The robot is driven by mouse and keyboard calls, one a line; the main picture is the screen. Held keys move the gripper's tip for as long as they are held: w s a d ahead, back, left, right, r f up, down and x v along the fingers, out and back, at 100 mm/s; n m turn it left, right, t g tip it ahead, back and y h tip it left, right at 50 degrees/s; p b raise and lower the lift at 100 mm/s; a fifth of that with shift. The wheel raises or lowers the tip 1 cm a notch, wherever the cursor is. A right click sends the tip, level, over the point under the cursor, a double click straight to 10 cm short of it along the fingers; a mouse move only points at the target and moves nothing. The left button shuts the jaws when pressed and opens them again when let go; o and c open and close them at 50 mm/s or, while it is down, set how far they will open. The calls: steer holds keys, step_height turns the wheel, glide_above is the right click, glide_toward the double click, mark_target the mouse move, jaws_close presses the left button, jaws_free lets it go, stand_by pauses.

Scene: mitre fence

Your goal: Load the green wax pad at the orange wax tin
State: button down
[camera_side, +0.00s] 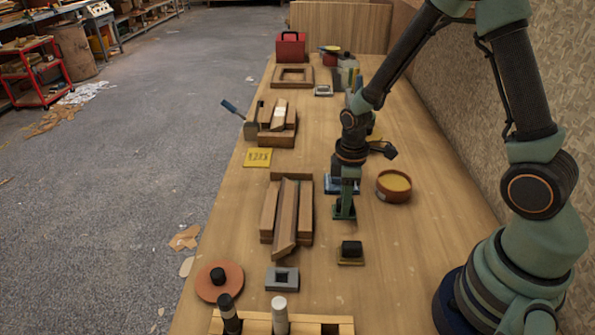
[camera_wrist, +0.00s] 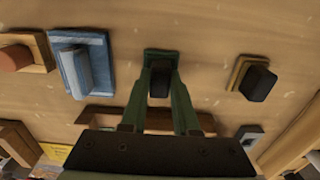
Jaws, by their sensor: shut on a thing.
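The green wax pad (camera_side: 343,213) is low at the tabletop in the side view, below my gripper (camera_side: 345,194). I cannot tell whether it touches the table. In the wrist view my gripper (camera_wrist: 160,92) is shut on the black handle of the green pad (camera_wrist: 149,56), with one green finger on each side. The orange wax tin (camera_side: 393,198) is a round open tub with yellow wax inside. It stands on the table to the right of my gripper, apart from the pad. I cannot make out the tin in the wrist view.
A blue pad (camera_side: 328,185) lies just behind my gripper. A tan pad with a black knob (camera_side: 350,259) lies nearer the camera. A wooden mitre block (camera_side: 269,216) stands to the left, with a grey square block (camera_side: 282,280) in front. Tabletop right of the tan pad is clear.

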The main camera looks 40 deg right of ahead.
steer(key=shift+r, duration=3.5)
steer(key=s+d+r+m, duration=0.1)
steer(key=d+r+m, duration=0.1)
steer(key=d, duration=0.5)
steer(key=s+d+r+m, duration=0.2)
steer(key=d+m, duration=0.2)
steer(key=d, duration=0.4)
steer(key=shift+s, duration=0.3)
glide_above(394, 183)
steer(key=shift+f, duration=2.45)
steer(key=shift+f, duration=1.65)
step_height(394, 183, up, 7)
steer(key=shift+r, duration=0.15)
